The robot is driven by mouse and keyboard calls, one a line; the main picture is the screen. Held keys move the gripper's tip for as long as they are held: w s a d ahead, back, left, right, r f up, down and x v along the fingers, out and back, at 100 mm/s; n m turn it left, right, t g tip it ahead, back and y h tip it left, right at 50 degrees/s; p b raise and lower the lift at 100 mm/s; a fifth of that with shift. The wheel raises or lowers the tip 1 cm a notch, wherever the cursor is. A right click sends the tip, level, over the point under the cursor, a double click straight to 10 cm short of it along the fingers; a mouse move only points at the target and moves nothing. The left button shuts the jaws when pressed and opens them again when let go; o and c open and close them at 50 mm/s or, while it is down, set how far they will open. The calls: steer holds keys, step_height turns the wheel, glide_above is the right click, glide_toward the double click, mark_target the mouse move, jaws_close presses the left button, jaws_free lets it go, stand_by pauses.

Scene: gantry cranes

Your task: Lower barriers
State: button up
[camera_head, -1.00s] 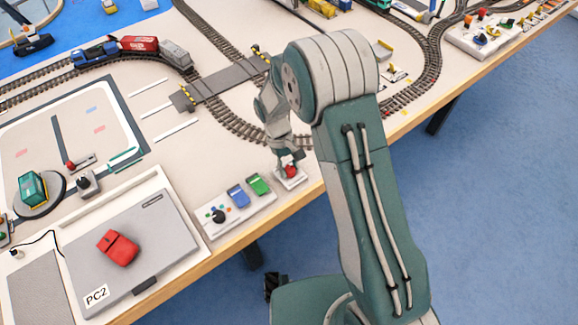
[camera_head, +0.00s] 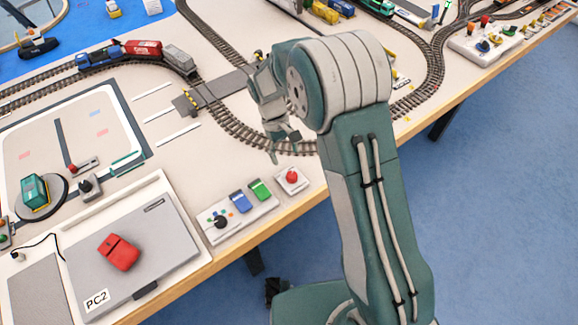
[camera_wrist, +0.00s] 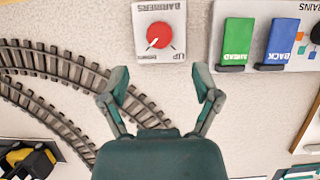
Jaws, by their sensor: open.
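The barrier control is a small white box (camera_head: 283,187) with a red round knob (camera_head: 291,175) near the table's front edge. In the wrist view the red knob (camera_wrist: 159,36) shows upside down, with "BARRIERS" and "UP" printed beside it. My gripper (camera_head: 284,146) is open and empty, above and behind the box in the head view. In the wrist view its fingers (camera_wrist: 160,84) are spread apart, short of the box and not touching it. The level crossing (camera_head: 215,88) has a yellow-black striped part (camera_head: 190,103); I cannot tell how its barriers stand.
Next to the box is a train panel with a green switch (camera_wrist: 237,40) and a blue switch (camera_wrist: 281,40). Curved tracks (camera_head: 245,135) run behind my gripper.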

steer(key=v, duration=0.5)
steer(key=shift+a+r, duration=0.1)
stand_by(0.3)
steer(key=s+d+r+m+t+y, duration=0.1)
steer(key=s+d+r+m+t, duration=0.1)
steer(key=s+d+r, duration=0.45)
steer(key=s+d+r+m+t+y, duration=0.1)
steer(key=d+r+t, duration=0.15)
steer(key=r, duration=0.65)
steer(key=s+d+r+m+t, duration=0.2)
steer(key=s+d, duration=0.1)
steer(key=s, duration=0.5)
steer(key=s+d+r+m+t, duration=0.1)
steer(key=s+d+t, duration=0.2)
steer(key=s, duration=0.4)
steer(key=shift+s+d+r+m+y, duration=0.3)
steer(key=shift+s+d+r+m, duration=0.05)
steer(key=shift+s+r+m, duration=0.05)
steer(key=shift+w, duration=0.1)
